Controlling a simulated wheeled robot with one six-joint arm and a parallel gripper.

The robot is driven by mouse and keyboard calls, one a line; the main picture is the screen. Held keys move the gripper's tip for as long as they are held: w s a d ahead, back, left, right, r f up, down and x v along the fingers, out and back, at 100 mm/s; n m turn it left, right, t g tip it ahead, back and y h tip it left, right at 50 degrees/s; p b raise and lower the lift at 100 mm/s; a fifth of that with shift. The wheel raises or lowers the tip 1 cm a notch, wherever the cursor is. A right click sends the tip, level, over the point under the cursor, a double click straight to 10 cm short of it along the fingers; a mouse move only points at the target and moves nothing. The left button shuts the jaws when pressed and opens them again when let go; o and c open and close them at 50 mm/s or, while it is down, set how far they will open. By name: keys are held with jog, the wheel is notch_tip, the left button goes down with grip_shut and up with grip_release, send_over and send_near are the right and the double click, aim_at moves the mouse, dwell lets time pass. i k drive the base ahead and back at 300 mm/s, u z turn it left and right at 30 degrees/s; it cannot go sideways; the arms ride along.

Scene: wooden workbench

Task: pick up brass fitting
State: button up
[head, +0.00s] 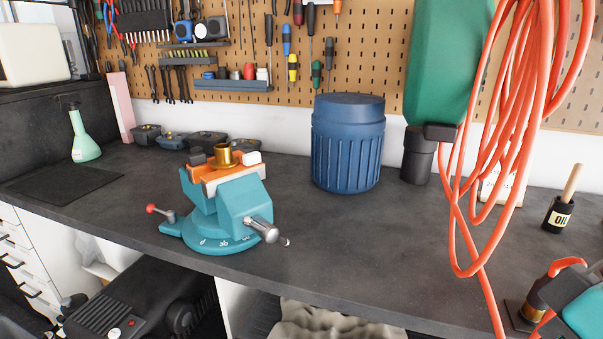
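The brass fitting (223,156) is a small gold-coloured piece with a wide flange. It sits upright on top of the teal bench vise (225,208), over the orange-and-white jaw area. The vise stands on the dark workbench (330,240), left of the middle of the picture. Nothing covers the fitting from this side.
A blue ribbed drum (348,145) stands right of the vise. A coil of orange hose (495,110) hangs in front of the bench at right. Small dark bins (207,142) sit behind the vise. The bench front is mostly clear.

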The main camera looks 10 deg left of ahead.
aim_at(224, 160)
jog(key=u, duration=0.55)
jog(key=k, duration=1.3)
jog(key=u, duration=1.35)
jog(key=i, duration=1.3)
jog(key=z, duration=0.75)
jog(key=i, duration=0.65)
jog(key=z, duration=0.7)
